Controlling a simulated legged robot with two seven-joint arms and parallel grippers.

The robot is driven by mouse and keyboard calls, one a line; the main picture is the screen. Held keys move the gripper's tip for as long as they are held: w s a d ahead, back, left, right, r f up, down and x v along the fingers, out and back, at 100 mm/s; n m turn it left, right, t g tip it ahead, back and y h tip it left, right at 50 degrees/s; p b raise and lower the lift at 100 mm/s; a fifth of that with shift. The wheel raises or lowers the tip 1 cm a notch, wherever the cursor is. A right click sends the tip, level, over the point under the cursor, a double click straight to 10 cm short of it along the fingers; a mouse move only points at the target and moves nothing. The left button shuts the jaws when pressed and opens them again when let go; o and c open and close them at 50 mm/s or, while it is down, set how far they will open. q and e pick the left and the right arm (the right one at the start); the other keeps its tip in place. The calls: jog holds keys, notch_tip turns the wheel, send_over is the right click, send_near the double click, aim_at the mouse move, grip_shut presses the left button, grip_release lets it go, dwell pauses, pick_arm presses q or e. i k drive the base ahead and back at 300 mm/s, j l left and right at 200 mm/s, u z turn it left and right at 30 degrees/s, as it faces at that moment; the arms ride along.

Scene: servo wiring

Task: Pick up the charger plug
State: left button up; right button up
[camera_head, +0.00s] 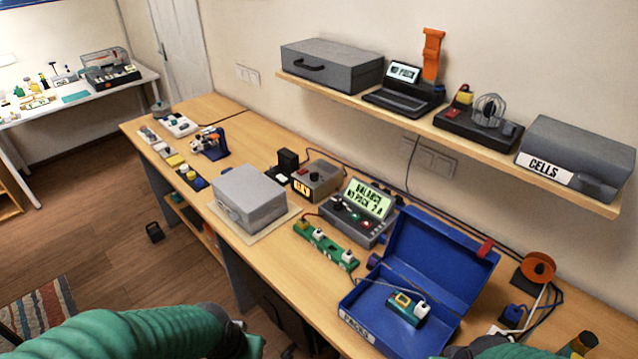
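Several things look like plugs, and I cannot tell for sure which is the charger plug. A white plug (422,309) with a thin lead sits at the end of a teal and yellow pack (404,307) inside the open blue case (376,331). Small white plugs also sit on a green strip (325,246) in front of the grey charger (351,229), whose screen reads "BALANCE". My green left arm crosses the bottom left and my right arm shows at the bottom right edge. Neither gripper's fingers show.
A closed grey case (250,199) stands on the bench, with a small meter box (318,180) behind it. An orange reel (538,267) and cables lie right of the blue case. A wall shelf (400,118) overhangs the bench's back.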

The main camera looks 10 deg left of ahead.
aim_at(304, 223)
jog(key=i+j+z, duration=0.1)
jog(key=j, duration=0.4)
jog(key=i+j+z, duration=0.1)
jog(key=j, duration=0.4)
jog(key=i+j+z, duration=0.1)
jog(key=j, duration=0.4)
jog(key=i+j+z, duration=0.1)
jog(key=j, duration=0.4)
